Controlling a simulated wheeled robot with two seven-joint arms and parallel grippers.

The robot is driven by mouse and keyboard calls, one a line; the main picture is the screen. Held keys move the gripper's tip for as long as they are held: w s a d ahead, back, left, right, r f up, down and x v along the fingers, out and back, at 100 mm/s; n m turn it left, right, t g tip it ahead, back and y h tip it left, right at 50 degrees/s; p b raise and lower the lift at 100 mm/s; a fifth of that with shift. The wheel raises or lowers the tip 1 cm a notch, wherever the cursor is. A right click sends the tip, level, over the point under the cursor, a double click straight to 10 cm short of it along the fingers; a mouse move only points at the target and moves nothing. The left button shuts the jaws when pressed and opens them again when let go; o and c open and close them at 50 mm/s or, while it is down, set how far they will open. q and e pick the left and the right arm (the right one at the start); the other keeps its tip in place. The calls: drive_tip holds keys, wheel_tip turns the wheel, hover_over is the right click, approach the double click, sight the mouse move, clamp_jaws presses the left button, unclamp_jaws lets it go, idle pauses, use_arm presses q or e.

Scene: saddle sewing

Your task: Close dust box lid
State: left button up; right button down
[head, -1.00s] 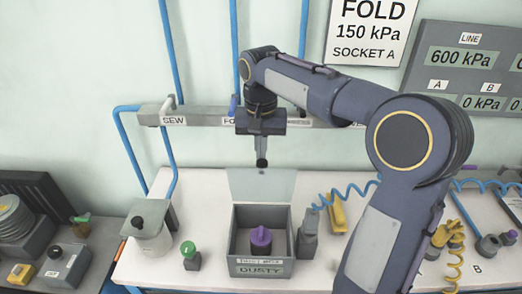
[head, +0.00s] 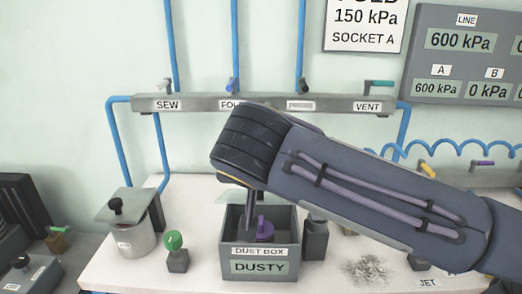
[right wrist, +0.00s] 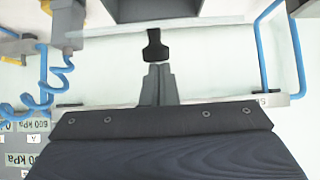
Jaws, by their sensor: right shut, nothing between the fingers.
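The grey dust box (head: 259,252), labelled "DUST BOX" and "DUSTY", stands open at the front of the bench. Its pale lid (head: 234,197) stands up at the back and is mostly hidden by my right arm. A purple-topped thing (head: 265,230) is inside the box. My right gripper (head: 250,222) points down over the box, left of the purple thing; its tips are partly hidden. In the right wrist view the gripper (right wrist: 155,50) is shut and empty, with a pale panel beyond its dark tips. I cannot tell whether it touches the lid. My left gripper is out of view.
A lidded pot (head: 133,238) and a green-knobbed block (head: 176,251) stand left of the box. A dark grey block (head: 315,240) stands close on its right. Grey scraps (head: 366,270) lie further right. A valve rail (head: 170,104) runs along the wall behind.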

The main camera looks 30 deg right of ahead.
drive_tip(key=s+a+f+t+h+b, duration=0.2)
drive_tip(key=f+b, duration=0.5)
drive_tip(key=b, duration=0.5)
drive_tip(key=shift+s+a+f+t, duration=0.3)
drive_tip(key=shift+s+t, duration=0.4)
drive_tip(key=shift+s, duration=0.3)
drive_tip(key=shift+f, duration=0.2)
drive_tip(key=shift+r, duration=0.1)
